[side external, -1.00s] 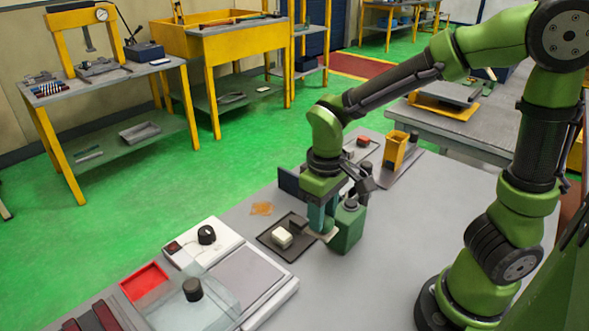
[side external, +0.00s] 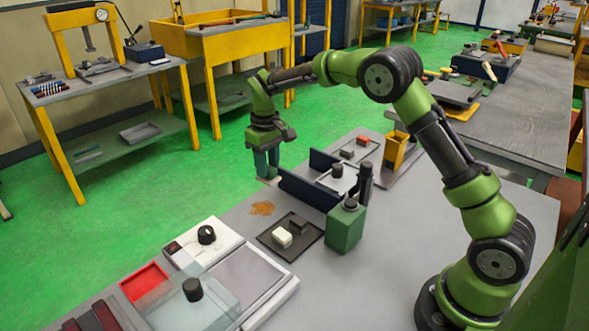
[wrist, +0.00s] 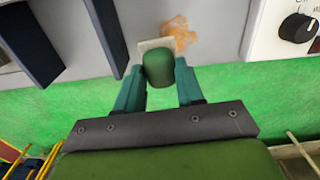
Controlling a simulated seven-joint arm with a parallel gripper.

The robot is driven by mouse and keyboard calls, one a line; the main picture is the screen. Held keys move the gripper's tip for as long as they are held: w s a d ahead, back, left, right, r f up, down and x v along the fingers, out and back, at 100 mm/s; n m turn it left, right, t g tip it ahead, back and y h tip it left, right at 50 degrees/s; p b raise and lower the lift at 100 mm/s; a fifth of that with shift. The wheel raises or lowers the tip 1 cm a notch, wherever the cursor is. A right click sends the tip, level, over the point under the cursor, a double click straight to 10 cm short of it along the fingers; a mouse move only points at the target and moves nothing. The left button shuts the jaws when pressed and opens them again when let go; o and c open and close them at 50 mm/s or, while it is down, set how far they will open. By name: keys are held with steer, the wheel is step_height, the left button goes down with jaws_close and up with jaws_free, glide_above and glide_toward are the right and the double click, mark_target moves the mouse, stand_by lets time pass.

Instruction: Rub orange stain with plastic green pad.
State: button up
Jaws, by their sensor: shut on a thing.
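The orange stain (side external: 262,208) lies on the grey bench top near its far edge, left of the blue panels. It also shows in the wrist view (wrist: 181,34). My gripper (side external: 267,167) points down just beyond the stain, at the bench's far edge. In the wrist view its teal fingers (wrist: 160,84) are shut on the green pad (wrist: 159,69), which has a pale flat base (wrist: 150,45). The pale base reaches close to the stain in that view. I cannot tell whether the pad touches the bench.
A dark tray (side external: 272,243) with a pale block and a dark block is nearer the camera than the stain. A green can (side external: 345,228) and dark blue panels (side external: 308,190) stand right of it. A white device with a black knob (side external: 207,235) is at left.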

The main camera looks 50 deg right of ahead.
mark_target(268, 180)
steer(key=shift+f, duration=2.7)
steer(key=shift+a+f, duration=0.35)
steer(key=shift+f, duration=0.35)
steer(key=shift+a+f, duration=0.3)
steer(key=shift+f, duration=0.4)
steer(key=shift+c, duration=0.4)
steer(key=shift+a, duration=3)
steer(key=shift+d, duration=3.6)
steer(key=shift+s+d, duration=0.15)
steer(key=shift+s, duration=0.05)
steer(key=shift+s+a, duration=0.2)
steer(key=shift+a, duration=3.55)
steer(key=shift+d, duration=3.55)
steer(key=shift+d+r, duration=0.15)
steer(key=shift+d, duration=0.05)
steer(key=shift+a+r, duration=0.1)
steer(key=shift+r, duration=3.95)
